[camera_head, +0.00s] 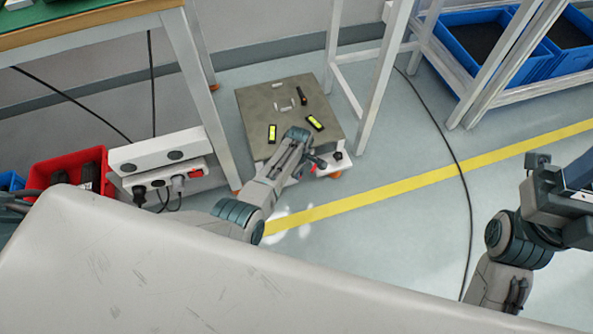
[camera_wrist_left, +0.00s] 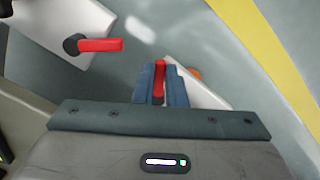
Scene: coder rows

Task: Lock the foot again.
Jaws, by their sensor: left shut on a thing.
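My left gripper (camera_wrist_left: 159,85) is shut on a red lever (camera_wrist_left: 160,66) in the left wrist view, one finger on each side of it. The lever's tip shows between the fingers; its pivot is hidden. Another red lever (camera_wrist_left: 102,45) on a dark round hub stands apart to the left, over a white surface. In the head view my left arm reaches over the near edge of a low square platform (camera_head: 254,106), with red parts (camera_head: 318,162) by the gripper. My right gripper (camera_head: 560,190) is at the right edge, away from the platform; its fingers are not clear.
A table leg (camera_head: 193,85) stands left of the platform and a white rack post (camera_head: 380,80) right of it. A power strip (camera_head: 160,150) and a red crate (camera_head: 67,170) are at left. A black cable (camera_head: 465,190) crosses the open floor at right.

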